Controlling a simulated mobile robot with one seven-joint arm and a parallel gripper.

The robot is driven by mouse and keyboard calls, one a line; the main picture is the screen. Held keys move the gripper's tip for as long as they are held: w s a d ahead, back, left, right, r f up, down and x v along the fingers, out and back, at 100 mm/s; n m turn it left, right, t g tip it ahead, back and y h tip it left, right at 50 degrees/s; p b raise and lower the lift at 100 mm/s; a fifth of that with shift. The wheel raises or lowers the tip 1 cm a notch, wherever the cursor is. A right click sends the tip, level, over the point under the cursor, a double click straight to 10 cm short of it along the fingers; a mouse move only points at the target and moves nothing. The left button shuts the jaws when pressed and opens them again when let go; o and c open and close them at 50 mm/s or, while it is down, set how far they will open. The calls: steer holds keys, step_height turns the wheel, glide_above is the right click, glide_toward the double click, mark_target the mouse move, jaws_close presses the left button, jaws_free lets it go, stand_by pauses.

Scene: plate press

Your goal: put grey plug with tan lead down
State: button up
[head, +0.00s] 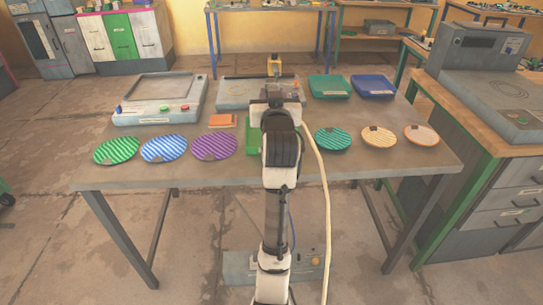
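A tan lead (326,205) runs from beside my wrist, over the table's front edge and down to the bottom of the picture. The grey plug cannot be made out; my arm covers the area at the lead's upper end. My gripper is hidden behind my wrist, over the middle of the table, so its fingers and anything between them do not show. The grey table (350,170) lies under my arm.
Striped plates lie along the table front: green (117,150), blue (164,149), purple (213,147), teal (333,139) and two orange-cream ones (379,137). A control unit (158,105) stands back left; green (329,86) and blue (374,86) trays stand back right. A grey box (240,265) is below.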

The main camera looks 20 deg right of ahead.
step_height(320, 180, down, 19)
steer(key=shift+s+r+p, duration=0.1)
steer(key=shift+p, duration=0.6)
steer(key=shift+f, duration=0.25)
steer(key=shift+f+b, duration=0.5)
steer(key=shift+f, duration=0.05)
steer(key=o, duration=1)
steer(key=shift+r, duration=0.1)
